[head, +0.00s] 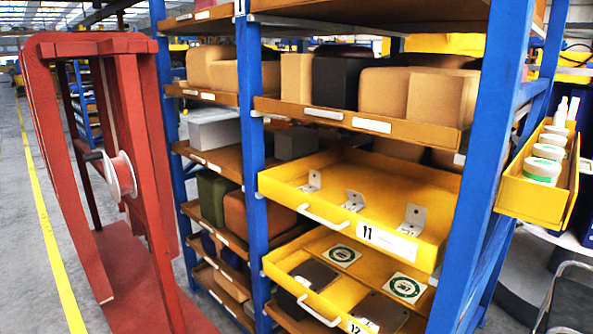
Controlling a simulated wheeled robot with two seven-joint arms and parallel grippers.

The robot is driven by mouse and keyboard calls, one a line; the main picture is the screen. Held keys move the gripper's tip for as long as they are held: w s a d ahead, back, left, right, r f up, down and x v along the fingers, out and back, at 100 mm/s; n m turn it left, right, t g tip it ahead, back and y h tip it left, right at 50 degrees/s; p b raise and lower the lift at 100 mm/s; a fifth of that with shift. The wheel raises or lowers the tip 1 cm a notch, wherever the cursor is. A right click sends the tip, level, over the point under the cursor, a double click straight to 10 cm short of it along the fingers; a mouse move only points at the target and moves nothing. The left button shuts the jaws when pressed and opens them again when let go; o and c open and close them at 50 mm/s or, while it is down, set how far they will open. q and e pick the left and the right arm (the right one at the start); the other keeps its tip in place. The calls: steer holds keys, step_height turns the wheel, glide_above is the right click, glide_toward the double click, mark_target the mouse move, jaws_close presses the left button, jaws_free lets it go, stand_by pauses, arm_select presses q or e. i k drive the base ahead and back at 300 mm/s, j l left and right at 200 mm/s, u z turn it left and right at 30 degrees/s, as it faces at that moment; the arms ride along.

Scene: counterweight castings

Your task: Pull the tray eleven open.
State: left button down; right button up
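The tray eleven (290,190) is a yellow tray in the blue-framed rack, right of the picture's middle. Its front carries a white label (388,242) with the number 11 and a pale bar handle (323,217). Its inside shows from above, with three metal angle brackets (354,201) spaced across its floor. The tray stands out from the rack; how far it is drawn cannot be told exactly. Neither of my grippers is in view, and nothing touches the handle.
Below, yellow tray twelve (292,287) also shows its inside, with round-labelled plates and dark blocks. Blue posts (477,160) flank the trays. A yellow bin (530,197) with white-lidded tubs hangs at right. A red frame (140,150) with a spool stands left; floor beyond it is clear.

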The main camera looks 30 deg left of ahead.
mark_target(387, 184)
steer(key=i+l+u, duration=0.3)
steer(key=i+l, duration=0.55)
